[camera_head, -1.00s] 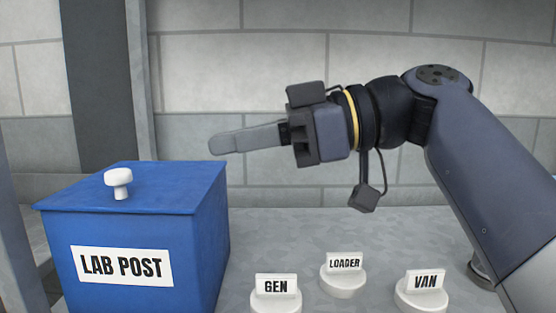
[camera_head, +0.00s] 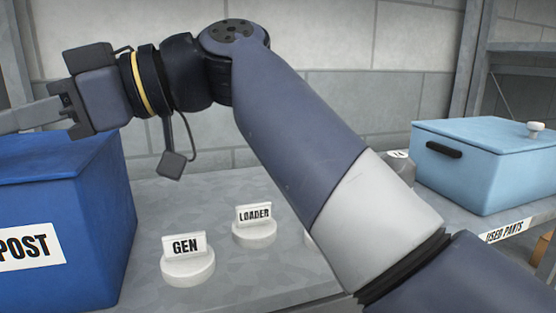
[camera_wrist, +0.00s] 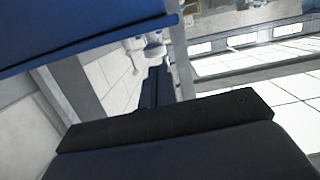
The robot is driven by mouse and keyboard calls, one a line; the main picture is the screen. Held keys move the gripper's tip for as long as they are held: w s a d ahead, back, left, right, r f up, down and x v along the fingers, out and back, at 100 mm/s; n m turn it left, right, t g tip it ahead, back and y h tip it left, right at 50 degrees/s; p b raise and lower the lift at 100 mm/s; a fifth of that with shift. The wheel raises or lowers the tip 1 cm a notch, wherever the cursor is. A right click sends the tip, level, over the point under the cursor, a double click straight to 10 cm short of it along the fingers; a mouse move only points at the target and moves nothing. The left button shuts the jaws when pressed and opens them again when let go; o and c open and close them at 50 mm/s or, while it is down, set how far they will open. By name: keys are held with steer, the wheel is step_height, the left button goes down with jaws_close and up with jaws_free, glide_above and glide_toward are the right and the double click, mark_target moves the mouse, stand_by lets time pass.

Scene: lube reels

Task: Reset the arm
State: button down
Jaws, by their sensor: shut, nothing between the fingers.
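My gripper (camera_head: 20,118) is shut and empty at the left edge of the head view. Its fingers are together and point left, with the tips cut off by the picture edge. My arm stretches from the lower right up to an elbow near the top middle, then out to the left. In the wrist view my dark gripper body fills the bottom, and a blue surface (camera_wrist: 80,30) crosses the upper left.
White round bases labelled GEN (camera_head: 188,265) and LOADER (camera_head: 254,228) stand on the grey bench (camera_head: 150,200). A third base is mostly hidden behind my arm. A light blue lidded box (camera_head: 470,170) stands at right above a USED PARTS label (camera_head: 507,231). A wall (camera_head: 350,50) stands behind.

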steer(key=shift+x, duration=1)
steer(key=shift+r, duration=0.1)
